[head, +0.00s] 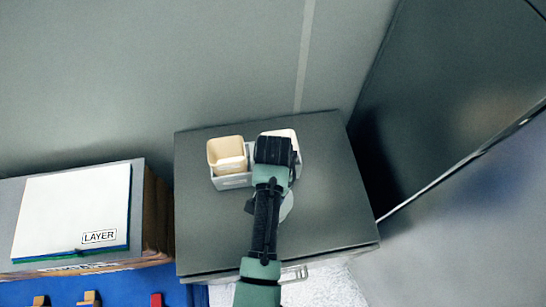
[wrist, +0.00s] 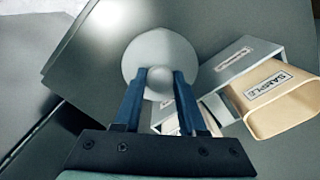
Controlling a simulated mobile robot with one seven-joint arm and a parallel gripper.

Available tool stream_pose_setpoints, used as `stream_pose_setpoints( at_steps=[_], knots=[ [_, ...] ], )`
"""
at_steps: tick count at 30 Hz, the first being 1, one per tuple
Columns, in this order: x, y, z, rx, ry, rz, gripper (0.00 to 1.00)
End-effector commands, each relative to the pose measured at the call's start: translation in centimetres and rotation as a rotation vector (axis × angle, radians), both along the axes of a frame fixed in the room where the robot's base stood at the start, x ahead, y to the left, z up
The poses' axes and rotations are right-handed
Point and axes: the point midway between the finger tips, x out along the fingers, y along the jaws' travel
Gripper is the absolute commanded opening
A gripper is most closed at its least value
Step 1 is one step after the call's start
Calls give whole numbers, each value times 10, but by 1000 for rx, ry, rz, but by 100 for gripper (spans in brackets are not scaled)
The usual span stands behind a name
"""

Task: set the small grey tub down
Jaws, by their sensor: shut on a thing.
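A round light grey piece with a rounded knob in its middle, which I take to be the small grey tub (wrist: 150,47), is in the wrist view. My gripper (wrist: 161,74) is shut on the knob, with one dark blue finger at each side. In the head view the grey tub (head: 287,207) shows in part to the right of my arm, over the front half of the dark cabinet top (head: 325,200). My arm hides the rest of it and the fingertips there. I cannot tell whether it touches the top.
A light grey holder (head: 232,182) with a tan SAMPLE cup (head: 225,151) stands on the cabinet behind the tub. A second pale cup (head: 291,136) is partly hidden by my arm. The cabinet's right side is clear. A white LAYER board (head: 70,212) lies left.

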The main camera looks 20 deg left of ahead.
Motion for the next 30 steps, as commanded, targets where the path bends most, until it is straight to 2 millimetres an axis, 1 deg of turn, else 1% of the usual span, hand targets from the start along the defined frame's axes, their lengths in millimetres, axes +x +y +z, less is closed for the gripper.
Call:
stream_pose_setpoints(
  at_steps=[12,13,17,18,26,30],
  knots=[
    [0,0,-7,1,-2,0,0],
    [0,0,-7,0,-1,0,44],
    [0,0,-7,0,-1,0,67],
    [0,0,-7,0,0,0,70],
    [0,0,-6,0,0,0,70],
    [1,0,2,1,-3,0,70]
  ],
)
